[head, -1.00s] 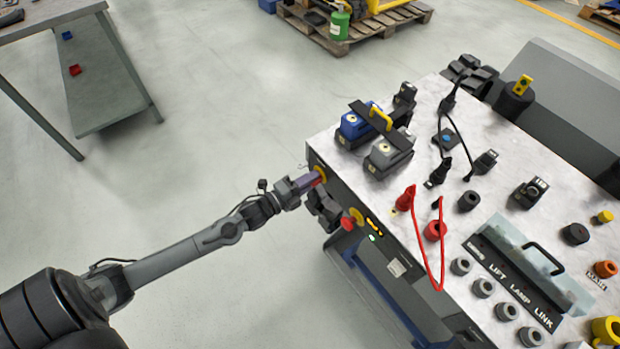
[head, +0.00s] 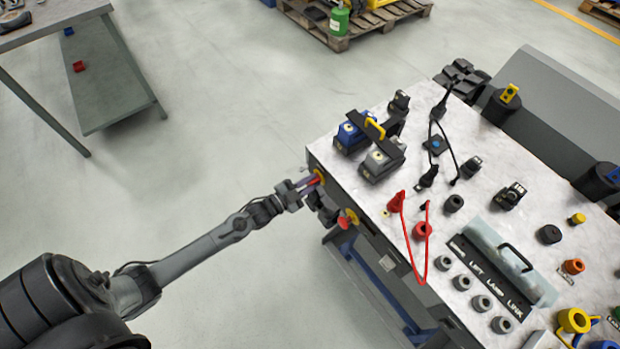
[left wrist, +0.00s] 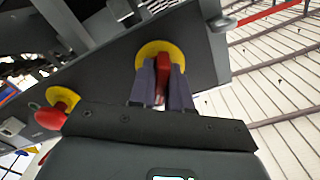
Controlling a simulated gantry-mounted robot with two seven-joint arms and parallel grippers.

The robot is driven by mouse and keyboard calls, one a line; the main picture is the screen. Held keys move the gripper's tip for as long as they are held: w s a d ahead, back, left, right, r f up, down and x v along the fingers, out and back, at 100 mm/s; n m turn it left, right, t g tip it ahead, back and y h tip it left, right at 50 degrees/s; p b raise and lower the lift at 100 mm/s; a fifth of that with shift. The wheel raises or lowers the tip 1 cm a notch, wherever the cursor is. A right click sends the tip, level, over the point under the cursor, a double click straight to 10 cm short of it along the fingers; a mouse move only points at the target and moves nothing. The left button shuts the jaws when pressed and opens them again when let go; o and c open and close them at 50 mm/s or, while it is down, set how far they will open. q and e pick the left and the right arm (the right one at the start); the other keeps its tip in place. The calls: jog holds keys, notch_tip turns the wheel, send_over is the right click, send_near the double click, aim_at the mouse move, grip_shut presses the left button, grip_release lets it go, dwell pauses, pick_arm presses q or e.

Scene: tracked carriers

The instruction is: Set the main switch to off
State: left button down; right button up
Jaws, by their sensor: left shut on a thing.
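The main switch is a red handle (left wrist: 163,72) on a round yellow plate (left wrist: 149,55) on the dark front panel of the bench. In the head view its yellow plate (head: 320,176) shows at the bench's left corner. My left gripper (head: 311,183) reaches the switch from the left. In the left wrist view my left gripper (left wrist: 163,85) has one finger on each side of the red handle and is shut on it. The handle points straight down in that view. Its markings cannot be read. My right gripper is not in view.
A red mushroom button (head: 345,221) on a yellow plate sits beside the switch. The bench top (head: 330,140) bears battery-like blocks (head: 382,163), a red cable (head: 408,240), grey sockets (head: 462,283) and a labelled panel (head: 487,275).

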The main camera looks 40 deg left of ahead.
pick_arm(q)
jog(key=n+p, duration=0.1)
jog(key=n, duration=0.2)
jog(key=shift+r+n+p, duration=0.1)
jog(key=shift+n+p, duration=0.2)
jog(key=shift+p, duration=0.1)
jog(key=shift+n+p, duration=0.65)
jog(key=shift+n, duration=0.95)
jog(key=c, duration=1.2)
grip_release()
jog(key=shift+o, duration=0.2)
jog(key=shift+s, duration=0.15)
jog(key=shift+s+a, duration=0.1)
jog(key=shift+s, duration=0.25)
jog(key=p+v, duration=0.1)
jog(key=v, duration=0.8)
jog(key=shift+s+p, duration=0.4)
